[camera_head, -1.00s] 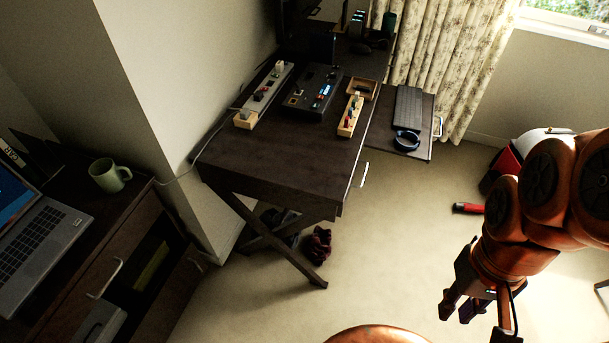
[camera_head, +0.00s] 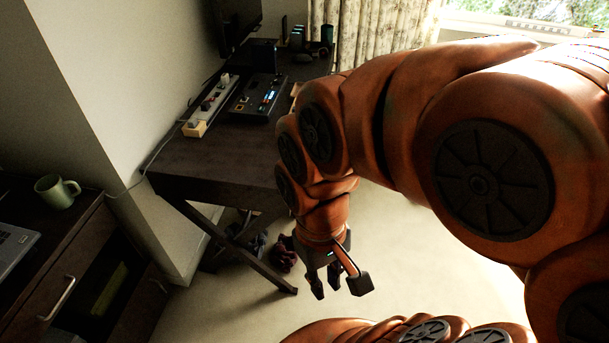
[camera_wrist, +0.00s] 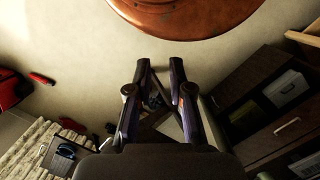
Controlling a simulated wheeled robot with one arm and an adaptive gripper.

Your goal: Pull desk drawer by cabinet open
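The dark desk (camera_head: 215,163) stands against the wall in the head view. The front of its near drawer and that drawer's handle are hidden behind my arm now. The cabinet (camera_head: 75,245) is at the lower left, with a pale handle (camera_head: 58,298); a cabinet also shows at the right of the wrist view (camera_wrist: 255,145). My gripper (camera_head: 338,288) hangs fingers down in front of the desk's near end, to the right of its crossed legs. Its fingers are apart with nothing between them, also in the wrist view (camera_wrist: 158,68).
A power strip (camera_head: 208,107) and a black device (camera_head: 258,98) lie on the desk. A mug (camera_head: 57,191) stands on the cabinet. A dark red item (camera_head: 284,254) lies by the desk legs. A red tool (camera_wrist: 42,78) lies on open floor.

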